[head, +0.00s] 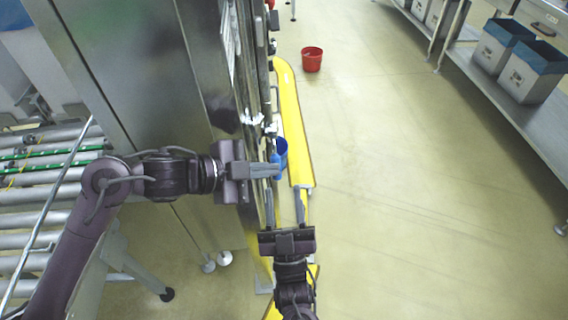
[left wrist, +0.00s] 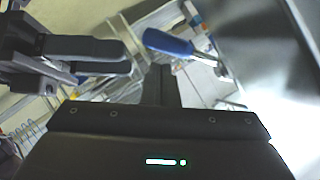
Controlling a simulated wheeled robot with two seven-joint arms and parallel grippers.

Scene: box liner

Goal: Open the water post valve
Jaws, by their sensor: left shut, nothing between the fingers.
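The valve handle, a blue lever (head: 276,157), shows in the head view along the steel unit's right side. It also shows in the left wrist view as a rounded blue grip (left wrist: 167,42) with a metal stem at its right end. My left gripper (head: 280,170) is shut and empty, its fingertips close beside the blue lever. In the left wrist view its fingers lie just below the grip; I cannot tell whether they touch it. My right gripper (head: 286,208) is open and empty below the lever, fingers pointing up the picture.
A tall steel cabinet (head: 165,60) stands left of the valve, with a roller conveyor (head: 50,195) farther left. A yellow guard (head: 291,120) runs along its right side. A red bucket (head: 312,60) stands on the floor. Open floor (head: 420,180) lies to the right, before a shelf with lined boxes (head: 530,72).

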